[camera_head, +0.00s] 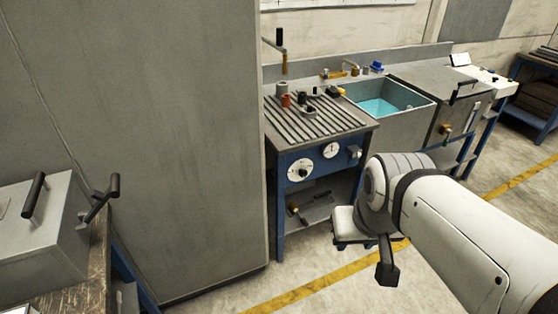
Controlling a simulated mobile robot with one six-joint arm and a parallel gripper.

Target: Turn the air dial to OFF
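A blue-fronted bench (317,143) with a slatted grey top stands at mid-picture. Its front carries a round white dial (300,169) with a black centre knob. A second white round face (331,150) sits to its right, and a small grey fitting (355,152) is at the right end. I cannot read any labels, so which one is the air dial is unclear. My gripper (387,268) is at the lower right of the bench, apart from the dials and nearer to me. One dark finger hangs down; the opening between fingers is not clear.
A tall grey cabinet (150,130) stands close left of the bench. A sink with blue water (380,107) and another grey unit (445,85) continue to the right. A metal box with black handles (40,225) is at lower left.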

